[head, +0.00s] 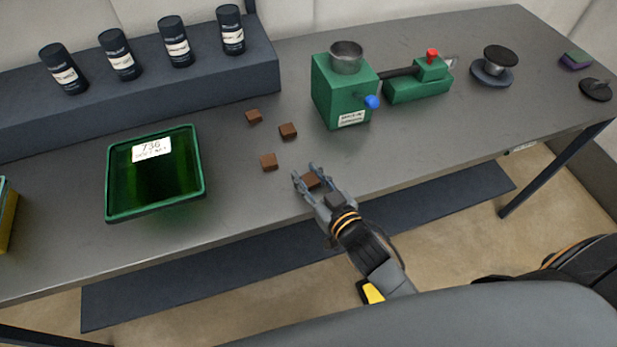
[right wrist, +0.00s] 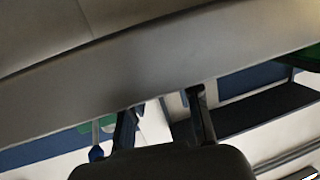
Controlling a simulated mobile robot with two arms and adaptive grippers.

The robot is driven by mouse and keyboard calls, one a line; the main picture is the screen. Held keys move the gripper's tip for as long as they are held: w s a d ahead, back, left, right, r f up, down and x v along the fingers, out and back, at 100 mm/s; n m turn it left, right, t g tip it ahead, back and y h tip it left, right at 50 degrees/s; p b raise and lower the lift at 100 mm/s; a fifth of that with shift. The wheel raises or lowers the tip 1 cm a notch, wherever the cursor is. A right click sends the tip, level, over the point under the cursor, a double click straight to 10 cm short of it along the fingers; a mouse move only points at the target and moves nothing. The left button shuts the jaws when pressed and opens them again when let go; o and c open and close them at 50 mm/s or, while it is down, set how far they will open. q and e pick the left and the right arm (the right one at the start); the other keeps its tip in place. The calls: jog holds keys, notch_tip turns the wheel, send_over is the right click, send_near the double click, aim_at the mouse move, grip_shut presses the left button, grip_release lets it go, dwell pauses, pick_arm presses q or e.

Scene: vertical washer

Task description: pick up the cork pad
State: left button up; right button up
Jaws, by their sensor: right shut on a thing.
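Several small brown square cork pads are on the grey table in the head view. One cork pad (head: 312,181) is between the fingers of my right gripper (head: 306,175), near the table's front edge. The gripper is shut on it; I cannot tell if the pad is clear of the tabletop. Three other pads lie loose behind it: one (head: 269,161), another (head: 288,130) and a third (head: 254,116). In the right wrist view, my right gripper's fingers (right wrist: 163,105) show, but the pad cannot be made out. My left gripper is not in view.
A green tray (head: 113,182) with a label stands on the left. A green machine (head: 340,95) with a metal cup and blue knob is behind my gripper, a smaller green device (head: 418,90) beside it. Several black canisters stand on the dark raised shelf (head: 120,98). The right front tabletop is clear.

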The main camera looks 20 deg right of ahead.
notch_tip(320, 180, up, 2)
jog(key=shift+r, duration=0.2)
jog(key=s+d+r+p, duration=0.2)
jog(key=s+d+r, duration=0.5)
jog(key=s+r, duration=0.3)
jog(key=shift+s, duration=1.05)
jog(key=shift+w, duration=0.1)
